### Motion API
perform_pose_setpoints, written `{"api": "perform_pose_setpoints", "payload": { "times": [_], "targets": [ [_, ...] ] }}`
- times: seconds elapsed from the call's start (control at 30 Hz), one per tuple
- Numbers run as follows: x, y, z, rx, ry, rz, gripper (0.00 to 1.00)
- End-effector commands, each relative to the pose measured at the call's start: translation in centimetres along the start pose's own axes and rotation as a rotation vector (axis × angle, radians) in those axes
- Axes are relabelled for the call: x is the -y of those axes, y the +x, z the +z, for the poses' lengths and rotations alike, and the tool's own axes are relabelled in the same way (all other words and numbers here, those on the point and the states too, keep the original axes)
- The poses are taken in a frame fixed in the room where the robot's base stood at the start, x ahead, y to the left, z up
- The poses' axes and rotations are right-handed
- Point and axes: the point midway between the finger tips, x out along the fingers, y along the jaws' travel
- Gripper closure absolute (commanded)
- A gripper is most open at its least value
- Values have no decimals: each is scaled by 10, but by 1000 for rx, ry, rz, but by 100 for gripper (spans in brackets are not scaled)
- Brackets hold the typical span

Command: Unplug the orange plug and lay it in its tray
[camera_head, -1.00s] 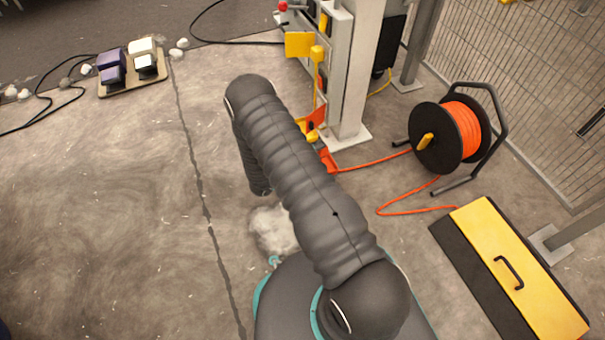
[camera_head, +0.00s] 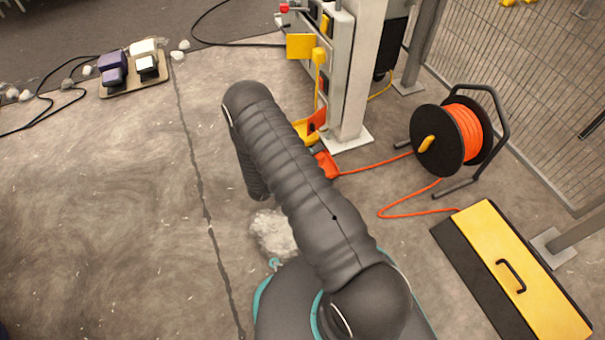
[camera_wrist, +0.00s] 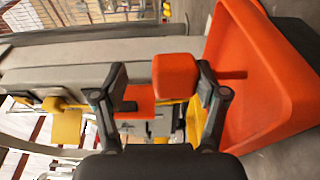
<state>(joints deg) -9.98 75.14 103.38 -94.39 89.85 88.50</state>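In the wrist view, an orange block that looks like the plug (camera_wrist: 175,76) shows between the two fingers of my gripper (camera_wrist: 160,88). The fingers stand apart. The block is close to the right finger, with a clear gap to the left one; I cannot tell whether it touches. A large orange tray (camera_wrist: 262,85) fills the right side. A flat orange piece (camera_wrist: 138,101) shows behind the left finger.
The grey post (camera_head: 361,80) carries yellow and orange parts. A yellow and black box (camera_head: 515,270) lies at lower right. White fluff (camera_head: 272,232) lies near my base.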

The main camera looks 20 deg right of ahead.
Motion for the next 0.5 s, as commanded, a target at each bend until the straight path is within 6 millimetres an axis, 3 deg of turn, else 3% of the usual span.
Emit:
{"api": "perform_pose_setpoints", "payload": {
  "times": [0.5],
  "targets": [
    [0, -93, -1, -3, 1, 1, 28]
  ]
}}
